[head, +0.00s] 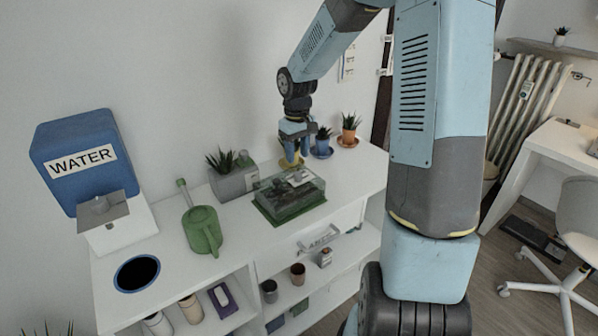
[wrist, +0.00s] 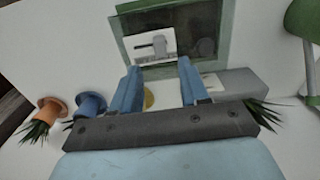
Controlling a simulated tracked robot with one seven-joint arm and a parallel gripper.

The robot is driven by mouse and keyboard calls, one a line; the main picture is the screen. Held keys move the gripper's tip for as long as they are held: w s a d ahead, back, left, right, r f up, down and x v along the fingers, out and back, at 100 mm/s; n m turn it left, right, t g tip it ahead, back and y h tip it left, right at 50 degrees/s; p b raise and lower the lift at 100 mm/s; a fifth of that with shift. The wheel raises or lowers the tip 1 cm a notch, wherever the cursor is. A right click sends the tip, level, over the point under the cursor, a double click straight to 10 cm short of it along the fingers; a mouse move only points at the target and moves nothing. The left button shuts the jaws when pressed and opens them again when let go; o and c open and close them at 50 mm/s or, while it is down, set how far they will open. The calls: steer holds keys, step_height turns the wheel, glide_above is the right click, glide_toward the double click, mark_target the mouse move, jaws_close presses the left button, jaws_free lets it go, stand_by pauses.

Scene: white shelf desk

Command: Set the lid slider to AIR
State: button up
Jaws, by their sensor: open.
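A low box with a green base and a clear lid (head: 278,199) stands on the white desk top; it also shows in the wrist view (wrist: 122,28). A pale plate (wrist: 168,36) on the lid carries a grey slider (wrist: 156,45). In the head view the plate (head: 299,177) is small, and I cannot read any marking or the slider's setting. My gripper (head: 294,160) points down behind the box. In the wrist view my gripper (wrist: 157,68) has its two blue fingers apart, with nothing between the tips, near the plate's edge of the box.
A grey planter (head: 235,183) and a green watering can (head: 203,230) stand left of the box. A blue pot (head: 322,150) and an orange pot (head: 348,138) stand behind right. A blue WATER tank (head: 80,185) is far left. Cups (head: 298,274) stand on the shelf below.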

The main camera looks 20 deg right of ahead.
mark_target(297, 173)
step_height(297, 173, down, 7)
steer(key=shift+f, duration=0.15)
steer(key=shift+c, duration=0.3)
jaws_close()
stand_by(0.3)
